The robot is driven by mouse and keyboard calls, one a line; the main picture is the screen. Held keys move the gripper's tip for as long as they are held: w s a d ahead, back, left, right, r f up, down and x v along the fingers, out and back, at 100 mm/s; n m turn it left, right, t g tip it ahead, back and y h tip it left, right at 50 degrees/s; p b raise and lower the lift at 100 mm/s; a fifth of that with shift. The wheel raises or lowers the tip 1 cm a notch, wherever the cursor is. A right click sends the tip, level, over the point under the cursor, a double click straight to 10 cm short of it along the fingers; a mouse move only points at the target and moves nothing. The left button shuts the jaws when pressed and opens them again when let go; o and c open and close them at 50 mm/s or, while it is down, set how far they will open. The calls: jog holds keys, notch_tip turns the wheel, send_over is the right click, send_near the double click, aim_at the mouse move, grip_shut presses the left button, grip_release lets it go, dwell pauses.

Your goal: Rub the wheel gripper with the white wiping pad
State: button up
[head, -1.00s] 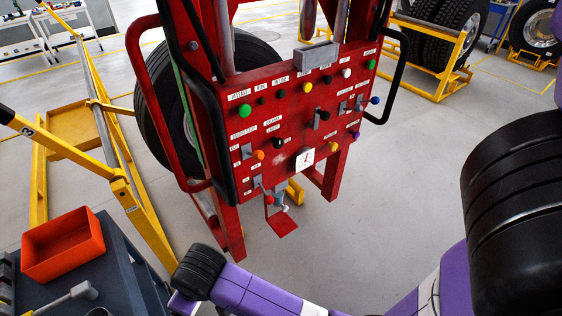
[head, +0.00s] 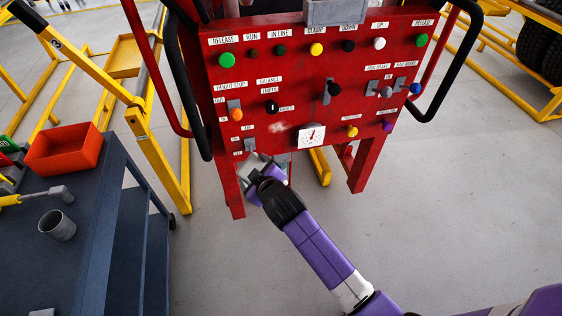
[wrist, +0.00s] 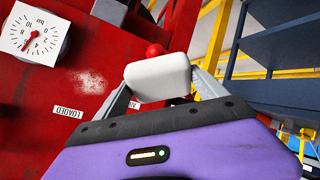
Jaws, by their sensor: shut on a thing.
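The wheel gripper is the red machine, whose red control panel (head: 320,90) has labelled buttons, levers and a round gauge (head: 312,136). A pale smudge (head: 283,127) marks the panel left of the gauge, and the smudge also shows in the wrist view (wrist: 97,80). The white wiping pad (wrist: 158,77) is between my gripper's (wrist: 160,85) fingers, which are shut on it. In the head view my gripper (head: 252,168) is at the panel's lower left edge, below the gauge's level. I cannot tell whether the pad touches the machine.
A red ball knob (wrist: 154,49) shows just behind the pad. A dark blue cart (head: 85,240) with an orange-red bin (head: 65,148), a hammer-like tool and a grey cup (head: 57,225) stands at left. Yellow frames stand behind.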

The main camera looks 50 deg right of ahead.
aim_at(262, 163)
jog(key=d+t, duration=0.1)
jog(key=d+t+h+b, duration=0.1)
jog(key=d+n+t, duration=0.1)
jog(key=shift+w+d+r, duration=0.1)
jog(key=shift+w+d, duration=0.15)
jog(key=shift+d, duration=0.15)
jog(key=shift+s+d+r+n+t+h+b, duration=0.15)
jog(key=shift+d+r+n+t+b, duration=0.15)
jog(key=shift+d+t+b, duration=0.2)
jog(key=shift+w+d+r+n+t+h+b, duration=0.1)
jog(key=shift+d+r+n+t+h+b, duration=0.15)
jog(key=shift+d+t+b, duration=0.2)
jog(key=shift+w+d+r+n+t+b, duration=0.2)
jog(key=shift+w+d+n+t+b, duration=0.1)
jog(key=shift+d+t+b, duration=0.5)
jog(key=shift+w+d+r+n+t+b, duration=0.3)
jog(key=shift+d+t, duration=0.35)
jog(key=shift+d, duration=0.3)
jog(key=shift+w+d+r+n+t+b, duration=0.15)
jog(key=shift+w+d+n+t+b, duration=0.2)
jog(key=shift+d+t+b, duration=0.45)
jog(key=shift+w+d, duration=0.6)
jog(key=shift+w, duration=0.2)
